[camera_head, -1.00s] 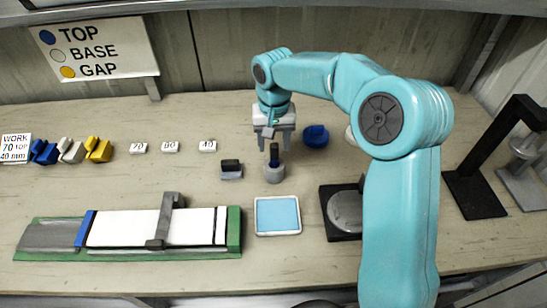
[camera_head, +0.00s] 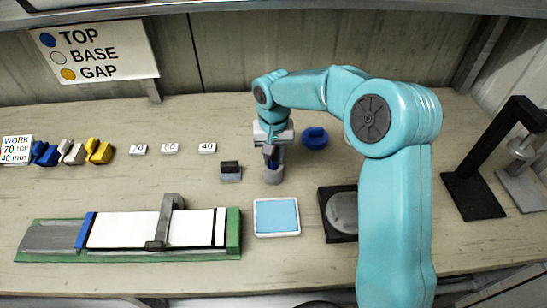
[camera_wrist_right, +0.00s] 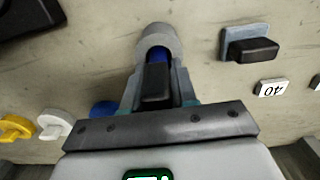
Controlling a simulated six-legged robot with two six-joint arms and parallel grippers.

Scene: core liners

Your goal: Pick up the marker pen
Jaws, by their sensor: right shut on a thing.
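The marker pen (camera_wrist_right: 156,82), dark with a blue band, stands in a round grey holder (camera_head: 273,176). The holder also shows in the wrist view (camera_wrist_right: 158,40). My right gripper (camera_head: 272,158) has come down over the pen from above. Its fingers are shut on the pen's upper part, one on each side, as the wrist view shows. The pen's lower end is hidden inside the holder. In the head view the fingers hide most of the pen. My left gripper is not in view.
A dark block on a grey stand (camera_head: 231,170) is just left of the holder. A blue pad in a white tray (camera_head: 277,233) lies in front, and a blue round item (camera_head: 315,138) behind right. A long core tray (camera_head: 130,255) fills the front left.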

